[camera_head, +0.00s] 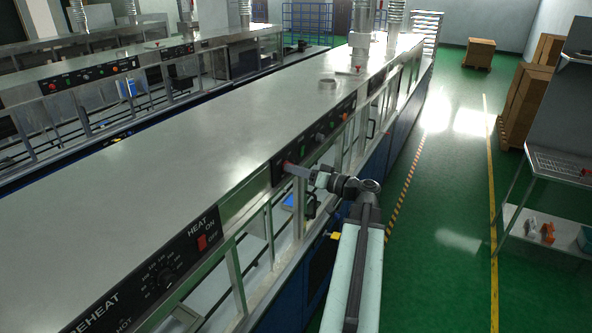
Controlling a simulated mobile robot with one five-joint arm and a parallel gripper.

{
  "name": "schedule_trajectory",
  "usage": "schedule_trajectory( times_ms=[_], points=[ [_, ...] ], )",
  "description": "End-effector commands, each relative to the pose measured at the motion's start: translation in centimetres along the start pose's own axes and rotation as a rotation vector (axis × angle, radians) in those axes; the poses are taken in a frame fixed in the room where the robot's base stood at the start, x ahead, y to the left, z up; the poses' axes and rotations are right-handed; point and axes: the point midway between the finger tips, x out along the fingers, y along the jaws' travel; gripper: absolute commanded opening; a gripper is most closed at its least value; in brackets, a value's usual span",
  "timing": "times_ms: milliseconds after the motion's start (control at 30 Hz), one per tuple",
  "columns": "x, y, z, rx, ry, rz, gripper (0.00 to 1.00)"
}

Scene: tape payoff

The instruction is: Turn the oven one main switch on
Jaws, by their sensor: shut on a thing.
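A long grey oven (190,130) runs from the lower left to the back. Its front edge carries a black control panel (333,125) with several small knobs and lights; its lettering is too small to read. My gripper (290,168) reaches from the right to the near left end of this panel. Which way the switch is turned cannot be told.
A second oven line (75,70) stands at the left. The green aisle (440,200) at the right is open, with a metal shelf (545,230) beyond.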

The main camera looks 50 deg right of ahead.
Motion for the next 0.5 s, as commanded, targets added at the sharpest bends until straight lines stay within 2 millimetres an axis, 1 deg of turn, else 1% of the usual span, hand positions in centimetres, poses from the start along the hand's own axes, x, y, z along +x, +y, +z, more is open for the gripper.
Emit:
schedule_trajectory(
  times_ms=[167,500],
  points=[
    [0.0,-0.02,-0.14,0.114,-0.004,0.004,0.0],
    [0.01,-0.04,-0.18,0.428,-0.022,0.012,0.0]
  ],
)
